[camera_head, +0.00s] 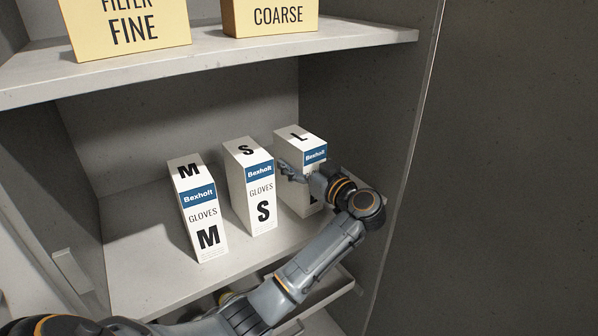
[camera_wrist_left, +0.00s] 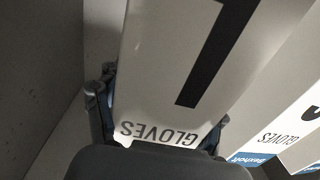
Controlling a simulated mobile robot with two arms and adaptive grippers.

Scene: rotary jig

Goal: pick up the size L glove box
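The size L glove box (camera_head: 314,156) is a white carton with a blue Bexholt band, standing upright on the shelf, rightmost of three. My left gripper (camera_head: 300,176) is at its front, with a finger along its left side and the wrist hiding much of its lower front. In the left wrist view the L box (camera_wrist_left: 165,75) fills the middle, with a finger of the left gripper (camera_wrist_left: 160,118) at each side edge. The fingers sit close to the box; whether they press on it cannot be told. My right gripper is not in view.
The S box (camera_head: 250,190) stands just left of the L box, and the M box (camera_head: 200,212) further left. The upper shelf (camera_head: 210,55) holds yellow FILTER FINE (camera_head: 130,25) and COARSE (camera_head: 275,17) boxes. The cabinet's side wall (camera_head: 360,110) is close on the right.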

